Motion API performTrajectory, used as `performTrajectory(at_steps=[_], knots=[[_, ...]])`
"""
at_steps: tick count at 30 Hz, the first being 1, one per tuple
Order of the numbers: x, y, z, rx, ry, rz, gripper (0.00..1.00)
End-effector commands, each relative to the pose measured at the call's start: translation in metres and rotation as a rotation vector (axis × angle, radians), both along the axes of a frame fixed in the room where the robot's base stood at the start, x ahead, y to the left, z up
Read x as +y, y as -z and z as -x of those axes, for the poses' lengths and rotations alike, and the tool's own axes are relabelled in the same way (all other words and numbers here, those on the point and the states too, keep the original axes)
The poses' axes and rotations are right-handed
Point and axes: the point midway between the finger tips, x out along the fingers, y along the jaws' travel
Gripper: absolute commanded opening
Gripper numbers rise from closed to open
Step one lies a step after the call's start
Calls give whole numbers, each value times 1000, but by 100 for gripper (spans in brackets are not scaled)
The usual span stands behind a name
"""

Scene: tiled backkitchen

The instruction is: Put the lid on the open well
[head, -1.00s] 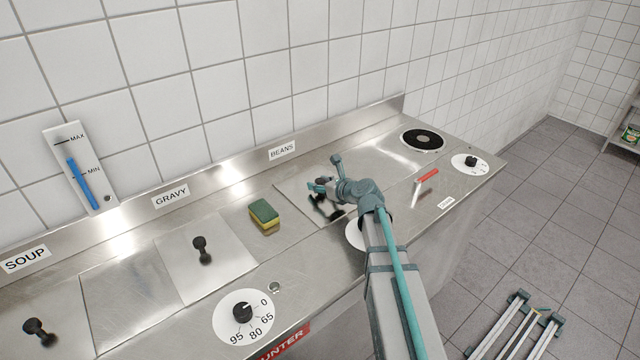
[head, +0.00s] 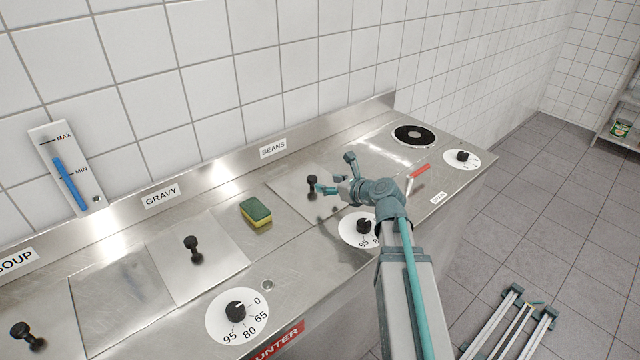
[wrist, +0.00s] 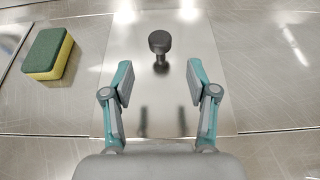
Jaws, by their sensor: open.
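A flat steel lid with a black knob (head: 312,185) lies below the BEANS label; the knob also stands in the wrist view (wrist: 160,42). My gripper (head: 340,189) is open and empty just to the right of this knob. In the wrist view its fingers (wrist: 159,80) are spread, with the knob beyond their tips and apart from them. A second knobbed lid (head: 217,252) lies near the GRAVY label. A third knob (head: 25,336) shows below the SOUP label. A bare rectangle (head: 108,305) lies between these two; I cannot tell if it is an open well.
A green and yellow sponge (head: 256,212) lies left of the BEANS lid. A red-handled tool (head: 419,171) lies right of my gripper, near the black hotplate (head: 414,136). Dials (head: 237,315) line the front edge. The tiled wall bounds the back.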

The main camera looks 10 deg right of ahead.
Motion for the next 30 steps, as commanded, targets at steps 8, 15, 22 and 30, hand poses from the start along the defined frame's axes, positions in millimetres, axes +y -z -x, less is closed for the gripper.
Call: performTrajectory(at_steps=[8,15,22,30], knots=[[-11,-10,22,0,0,0,58],[-12,-11,23,1,-1,0,58],[-12,-11,23,0,-1,0,58],[-84,-7,13,-34,151,-54,58]])
